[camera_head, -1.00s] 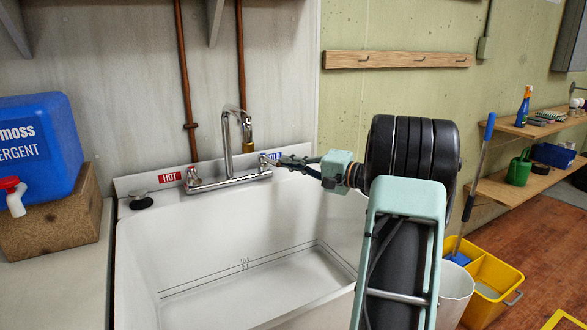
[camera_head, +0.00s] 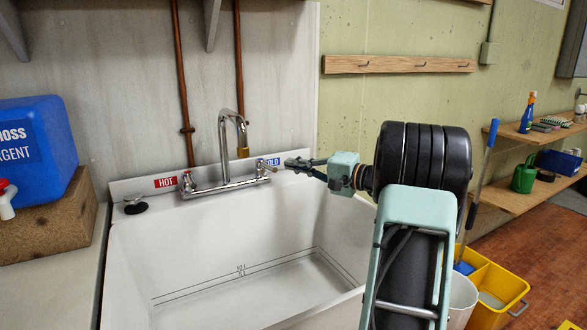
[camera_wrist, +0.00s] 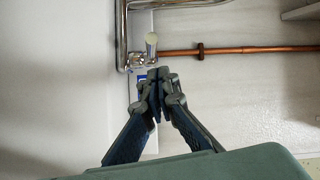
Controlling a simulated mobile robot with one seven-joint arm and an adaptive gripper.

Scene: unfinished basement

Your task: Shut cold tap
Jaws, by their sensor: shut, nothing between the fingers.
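The chrome faucet (camera_head: 228,184) is mounted at the back of the white sink, with a tall curved spout. The hot tap (camera_head: 188,180) is at the left end, beside the red HOT label (camera_head: 165,182). My gripper (camera_head: 289,162) is shut and empty, just right of the cold tap. A visible gap separates fingertips and knob. Part of the blue label is hidden behind the fingers.
The white sink basin (camera_head: 230,235) lies below. A blue detergent jug (camera_head: 35,150) stands on a block at left. Copper pipes (camera_head: 183,85) run up the wall. A black plug (camera_head: 135,207) sits on the rim. A yellow mop bucket (camera_head: 490,285) is at right.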

